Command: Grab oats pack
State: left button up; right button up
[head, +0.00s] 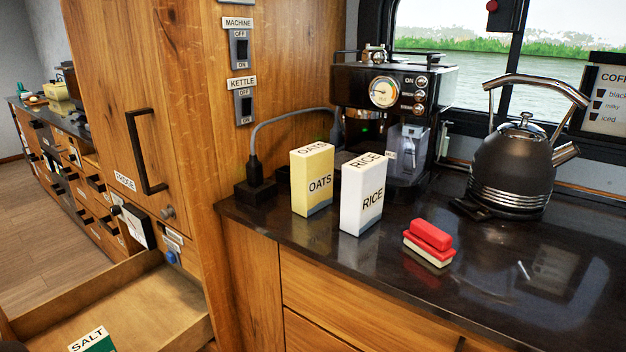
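The oats pack (312,181) is a pale yellow box marked OATS with a grey lower band. It stands upright on the dark counter in the head view, near the counter's left end. A white rice pack (363,196) stands just to its right and slightly nearer, close beside it. Neither of my grippers shows in the head view, so whether they are open or shut is hidden.
A coffee machine (390,110) stands behind the packs, and a black kettle (515,165) is at right. A red and cream block (430,242) lies on the counter (480,270). An open drawer (120,305) at lower left holds a salt pack (92,341).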

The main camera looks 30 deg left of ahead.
aim_at(312, 166)
jog(key=k, duration=0.5)
jog(key=u, duration=0.9)
jog(key=i, duration=0.5)
jog(key=u, duration=0.1)
